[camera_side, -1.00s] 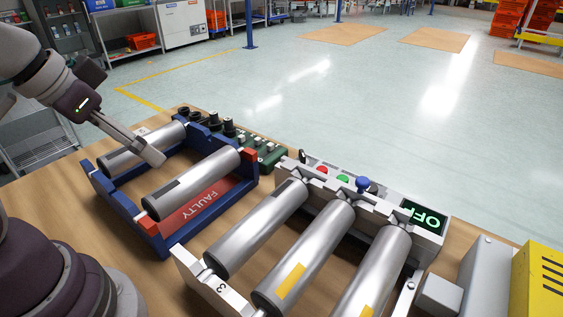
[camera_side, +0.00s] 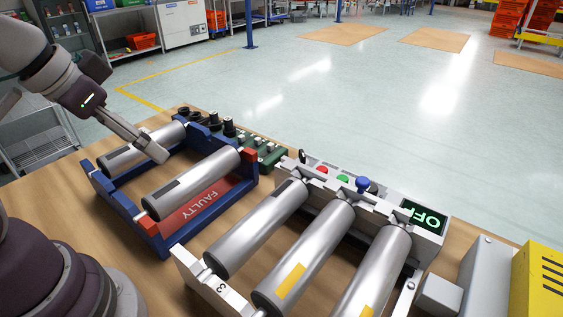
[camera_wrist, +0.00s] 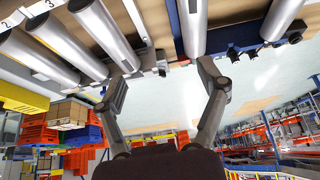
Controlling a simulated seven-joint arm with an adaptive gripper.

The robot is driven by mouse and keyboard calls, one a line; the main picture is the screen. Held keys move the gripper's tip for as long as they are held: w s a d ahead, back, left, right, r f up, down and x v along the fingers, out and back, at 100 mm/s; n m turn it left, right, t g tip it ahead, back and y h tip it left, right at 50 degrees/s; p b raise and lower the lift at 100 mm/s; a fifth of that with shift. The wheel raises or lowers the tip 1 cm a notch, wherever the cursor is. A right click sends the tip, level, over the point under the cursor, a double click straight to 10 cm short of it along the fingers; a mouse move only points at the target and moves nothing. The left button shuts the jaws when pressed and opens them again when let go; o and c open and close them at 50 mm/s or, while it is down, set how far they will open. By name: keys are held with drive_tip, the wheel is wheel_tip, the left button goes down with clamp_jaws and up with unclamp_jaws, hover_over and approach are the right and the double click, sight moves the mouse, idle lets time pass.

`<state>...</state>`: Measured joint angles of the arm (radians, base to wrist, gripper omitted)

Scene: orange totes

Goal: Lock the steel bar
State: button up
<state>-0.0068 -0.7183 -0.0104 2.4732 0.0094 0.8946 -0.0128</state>
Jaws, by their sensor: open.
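Several steel bars are in view. Three lie side by side in the white fixture (camera_side: 206,290): a left bar (camera_side: 258,230), a middle bar (camera_side: 312,255) and a right bar (camera_side: 380,270). Yellow marks show on the middle and right ones. The fixture's back box has a blue knob (camera_side: 363,184) and a display (camera_side: 425,216) reading OFF. Two more bars, one near (camera_side: 190,187) and one far (camera_side: 140,151), lie in a blue rack labelled FAULTY. My gripper (camera_side: 157,150) is open above the far bar, apart from the white fixture. Its spread fingers show in the wrist view (camera_wrist: 163,88).
A red button (camera_side: 321,168) and a green button (camera_side: 343,178) sit on the fixture's box. A green block with black knobs (camera_side: 262,152) stands behind the blue rack (camera_side: 165,240). A yellow and grey machine (camera_side: 538,275) stands at the right. Bare wooden table shows at the left.

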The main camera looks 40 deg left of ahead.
drive_tip(key=shift+h, duration=0.5)
drive_tip(key=w+d, duration=0.1)
drive_tip(key=w, duration=0.1)
drive_tip(key=w+d, duration=0.1)
drive_tip(key=w, duration=0.2)
drive_tip(key=w+d+r, duration=0.1)
drive_tip(key=w, duration=0.1)
drive_tip(key=shift+w+d+r, duration=0.1)
drive_tip(key=shift+w+d, duration=0.1)
drive_tip(key=shift+w, duration=0.15)
drive_tip(key=c, duration=0.6)
drive_tip(key=w+d+h, duration=0.1)
drive_tip(key=w+d, duration=0.1)
drive_tip(key=w, duration=0.1)
drive_tip(key=w+d+f+h, duration=0.1)
drive_tip(key=w+d, duration=0.1)
drive_tip(key=w, duration=0.1)
drive_tip(key=w+d+f+h, duration=0.1)
drive_tip(key=w+d, duration=0.1)
drive_tip(key=w, duration=0.1)
drive_tip(key=shift+w+n+g+h, duration=0.1)
drive_tip(key=shift+n+g+h, duration=0.2)
drive_tip(key=shift+n, duration=0.1)
clamp_jaws()
